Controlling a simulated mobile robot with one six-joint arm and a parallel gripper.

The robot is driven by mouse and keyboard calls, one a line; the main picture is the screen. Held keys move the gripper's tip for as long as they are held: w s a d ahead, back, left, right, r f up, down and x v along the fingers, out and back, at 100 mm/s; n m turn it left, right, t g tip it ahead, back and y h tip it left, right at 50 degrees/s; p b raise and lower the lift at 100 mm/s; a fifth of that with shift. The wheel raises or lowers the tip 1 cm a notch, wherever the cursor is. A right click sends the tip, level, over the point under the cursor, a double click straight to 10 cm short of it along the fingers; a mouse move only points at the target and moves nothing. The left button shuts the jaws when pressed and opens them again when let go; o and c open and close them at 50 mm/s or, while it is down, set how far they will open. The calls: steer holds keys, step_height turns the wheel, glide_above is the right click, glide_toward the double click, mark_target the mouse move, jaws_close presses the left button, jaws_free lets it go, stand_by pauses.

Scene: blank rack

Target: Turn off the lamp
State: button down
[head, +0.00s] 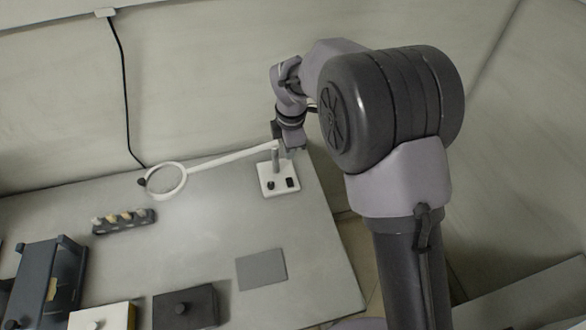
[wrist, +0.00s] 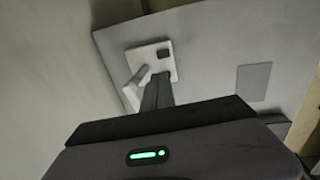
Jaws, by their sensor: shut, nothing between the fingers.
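The lamp has a white ring head (head: 166,180), a long white arm and a square white base (head: 265,192) on the table. A dark round knob (head: 270,186) and a dark rectangular switch (head: 290,183) sit on the base. My gripper (head: 291,147) is above and behind the base, beside the top of the lamp's post. In the wrist view, the shut, empty gripper fingers (wrist: 157,80) point at the base (wrist: 146,55) and overlap its near edge. One dark control (wrist: 163,54) shows just past the fingertips; the other is not visible there. Contact cannot be told.
A dark holder (head: 124,222) with several small items, a dark frame-like device (head: 48,275), a white box (head: 103,317), a dark box (head: 186,308) and a flat grey square (head: 261,270) lie on the table. A black cord (head: 125,90) hangs on the wall. Mid-table is clear.

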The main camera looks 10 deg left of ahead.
mark_target(289, 180)
steer(key=f+b, duration=0.1)
steer(key=f, duration=0.3)
steer(key=w+f+b, duration=0.1)
steer(key=f+b, duration=0.1)
steer(key=f, duration=0.3)
steer(key=w+f+b, duration=0.1)
steer(key=f+b, duration=0.1)
steer(key=f, duration=0.2)
steer(key=shift+a+f, duration=0.25)
steer(key=shift+a, duration=0.1)
steer(key=shift+f, duration=0.15)
steer(key=shift+w+a+f, duration=0.1)
steer(key=shift+w+f, duration=0.05)
steer(key=shift+f, duration=0.2)
